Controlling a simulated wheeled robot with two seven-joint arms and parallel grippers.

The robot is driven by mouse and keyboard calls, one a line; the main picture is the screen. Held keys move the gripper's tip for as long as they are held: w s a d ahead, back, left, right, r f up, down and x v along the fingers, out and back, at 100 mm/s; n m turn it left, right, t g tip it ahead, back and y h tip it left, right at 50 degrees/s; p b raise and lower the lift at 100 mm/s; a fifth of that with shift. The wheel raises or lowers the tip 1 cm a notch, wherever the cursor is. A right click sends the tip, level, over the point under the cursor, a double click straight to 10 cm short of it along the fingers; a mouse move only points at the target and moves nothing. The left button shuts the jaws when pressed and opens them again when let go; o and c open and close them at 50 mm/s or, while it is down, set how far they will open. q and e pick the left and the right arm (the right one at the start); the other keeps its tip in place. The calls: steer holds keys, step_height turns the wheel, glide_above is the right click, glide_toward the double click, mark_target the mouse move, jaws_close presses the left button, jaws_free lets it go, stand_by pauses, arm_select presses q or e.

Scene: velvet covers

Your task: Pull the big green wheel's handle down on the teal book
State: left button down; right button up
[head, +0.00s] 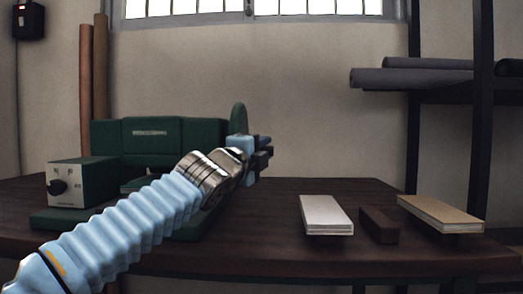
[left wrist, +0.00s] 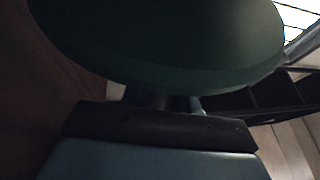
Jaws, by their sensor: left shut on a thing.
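The big green wheel (head: 239,113) stands nearly edge-on at the right end of a dark green machine (head: 150,140) in the head view. In the left wrist view the wheel (left wrist: 170,45) fills the top as a dark green disc. My left gripper (head: 264,152) is at the wheel's right side, shut on the wheel's handle. A short dark stem of the handle (left wrist: 155,101) shows between the wheel and my dark gripper (left wrist: 160,126) in the left wrist view; the rest is hidden. I cannot make out a teal book. My right gripper is not in view.
A grey control box (head: 80,183) with a black knob stands left of the machine. On the dark table (head: 285,257), a white book (head: 327,213), a brown block (head: 379,224) and a tan book (head: 440,211) lie at the right. Dark rolls (head: 410,77) rest on a shelf behind.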

arm_select(q)
steer(key=c, duration=1)
jaws_free()
steer(key=shift+w+f, duration=0.1)
steer(key=shift+f, duration=0.1)
steer(key=shift+o, duration=0.2)
steer(key=b+v, duration=0.3)
steer(key=v, duration=1)
steer(key=shift+s, duration=0.4)
steer(key=shift+a, duration=0.1)
